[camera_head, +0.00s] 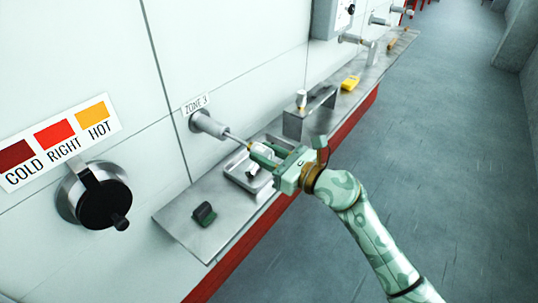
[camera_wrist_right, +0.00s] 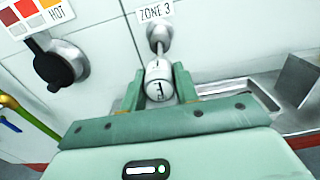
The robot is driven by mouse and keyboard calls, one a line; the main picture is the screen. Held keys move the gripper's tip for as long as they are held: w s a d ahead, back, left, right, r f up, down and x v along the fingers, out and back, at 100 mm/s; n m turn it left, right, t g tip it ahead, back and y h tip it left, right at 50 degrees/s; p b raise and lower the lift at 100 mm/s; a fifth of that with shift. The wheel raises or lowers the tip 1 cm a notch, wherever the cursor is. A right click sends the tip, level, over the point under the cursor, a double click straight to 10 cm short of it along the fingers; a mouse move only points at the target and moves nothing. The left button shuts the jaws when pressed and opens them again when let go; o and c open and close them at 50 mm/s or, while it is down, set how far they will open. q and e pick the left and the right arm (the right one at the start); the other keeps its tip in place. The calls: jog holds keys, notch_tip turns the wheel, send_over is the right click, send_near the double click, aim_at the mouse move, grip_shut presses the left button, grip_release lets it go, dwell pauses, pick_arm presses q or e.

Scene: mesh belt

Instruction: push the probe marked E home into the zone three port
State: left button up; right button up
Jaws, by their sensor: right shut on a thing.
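The zone three port (camera_head: 208,125) is a grey metal stub on the white wall beneath the ZONE 3 label; it also shows in the right wrist view (camera_wrist_right: 159,36). My right gripper (camera_head: 264,154) is shut on the white probe (camera_wrist_right: 158,82), which bears a dark letter that looks like an E, partly hard to read. The probe's thin metal stem (camera_head: 234,139) points at the port, its tip reaching the mouth. A length of stem shows between handle and port. How deep the tip sits is hidden. My left gripper is not in view.
A metal shelf (camera_head: 178,215) runs below the port, holding a tray (camera_head: 235,170), a dark green object (camera_head: 204,213), a metal stand (camera_head: 293,124) and a yellow object (camera_head: 350,82). A black knob (camera_head: 104,205) under the COLD RIGHT HOT label juts from the wall. Open floor lies right.

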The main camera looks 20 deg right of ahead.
aim_at(242, 141)
jog(key=shift+x, duration=3.65)
jog(key=o, duration=1)
jog(key=v, duration=1.6)
jog(key=shift+s+d+p, duration=0.1)
jog(key=shift+p, duration=0.25)
